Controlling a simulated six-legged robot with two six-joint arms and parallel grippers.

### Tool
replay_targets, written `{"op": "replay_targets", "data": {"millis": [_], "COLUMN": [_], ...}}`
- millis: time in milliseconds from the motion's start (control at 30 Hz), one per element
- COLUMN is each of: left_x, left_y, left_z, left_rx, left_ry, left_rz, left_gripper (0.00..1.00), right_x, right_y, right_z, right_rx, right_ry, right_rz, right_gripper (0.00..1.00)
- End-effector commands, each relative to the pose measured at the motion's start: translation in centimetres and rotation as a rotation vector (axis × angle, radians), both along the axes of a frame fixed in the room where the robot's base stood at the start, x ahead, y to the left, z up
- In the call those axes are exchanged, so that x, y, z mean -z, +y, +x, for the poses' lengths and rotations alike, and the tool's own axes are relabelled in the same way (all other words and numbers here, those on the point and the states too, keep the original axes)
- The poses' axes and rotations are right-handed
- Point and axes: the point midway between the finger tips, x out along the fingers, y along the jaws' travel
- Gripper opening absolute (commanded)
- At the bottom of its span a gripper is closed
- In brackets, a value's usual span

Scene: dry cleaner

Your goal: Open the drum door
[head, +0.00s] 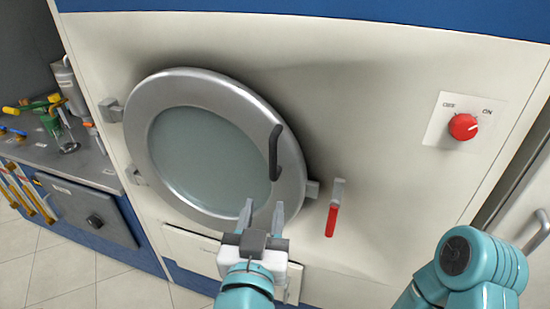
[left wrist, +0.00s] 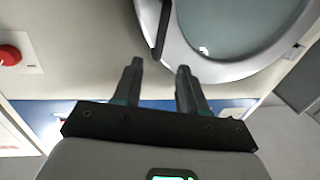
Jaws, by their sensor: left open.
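The round drum door (head: 170,82) is a grey metal ring around a glass pane, and it looks closed against the cream machine front. Its black handle (head: 275,152) stands upright on the right side of the ring. A red-handled latch lever (head: 332,219) hangs downward right of the door. My left gripper (head: 263,207) is open and empty, with its fingertips below the handle and apart from it. In the left wrist view the fingers (left wrist: 158,68) are spread, with the handle (left wrist: 161,30) above them and nothing between them. My right gripper is not in view; only part of my right arm shows.
A red OFF/ON knob (head: 463,127) sits at the upper right of the machine, turned toward ON. Hinges (head: 110,110) are on the door's left side. A grey counter (head: 88,166) with bottles and tools stands at the left. The panel between lever and knob is clear.

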Motion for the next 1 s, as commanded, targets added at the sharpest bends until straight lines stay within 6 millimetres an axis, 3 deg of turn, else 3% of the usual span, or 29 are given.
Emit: {"op": "replay_targets", "data": {"millis": [400, 600, 800, 1000], "left_x": [-0.1, -0.1, 0.0, 0.1], "left_y": [-1.1, -1.7, -1.9, -1.9], "left_z": [9.6, 13.1, 14.7, 14.9], "left_rx": [-0.007, -0.006, -0.004, -0.004], "left_ry": [0.004, 0.003, 0.002, 0.003], "left_rz": [0.002, 0.001, 0.001, 0.001], "left_gripper": [0.42, 0.42, 0.42, 0.42], "right_x": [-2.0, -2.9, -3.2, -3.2], "right_y": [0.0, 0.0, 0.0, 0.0], "right_z": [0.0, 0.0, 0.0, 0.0], "right_rx": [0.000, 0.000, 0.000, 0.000], "right_ry": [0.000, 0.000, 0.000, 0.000], "right_rz": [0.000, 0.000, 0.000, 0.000], "right_gripper": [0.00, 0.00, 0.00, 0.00]}}
